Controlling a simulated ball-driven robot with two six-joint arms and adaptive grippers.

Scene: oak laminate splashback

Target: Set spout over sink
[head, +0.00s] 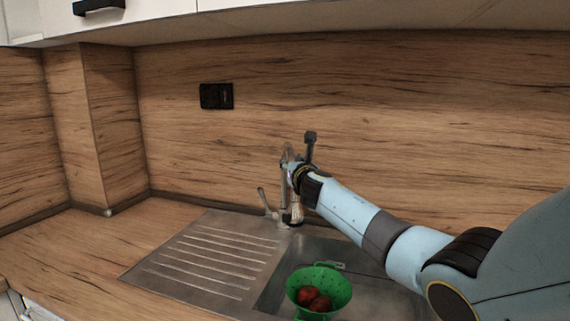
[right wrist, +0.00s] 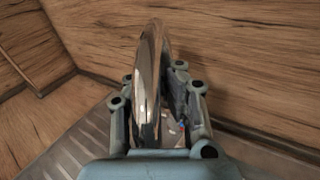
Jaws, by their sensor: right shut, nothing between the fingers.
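A chrome tap (head: 283,216) stands at the back edge of the steel sink (head: 268,290), its lever (head: 263,198) tilted up to the left. Its tall spout (head: 284,190) is partly hidden by my right gripper (head: 296,176), which is at the spout's upper part. In the right wrist view the spout (right wrist: 151,75) rises as a curved shiny arch close in front of my right gripper (right wrist: 160,118). The right gripper is shut and holds nothing; whether it touches the spout I cannot tell. My left gripper is not in view.
A green colander (head: 336,286) with red round fruit (head: 312,299) sits in the sink basin. The ribbed drainboard (head: 205,255) to the left is clear. The wooden splashback (head: 400,130) with a black socket (head: 216,96) is close behind the tap.

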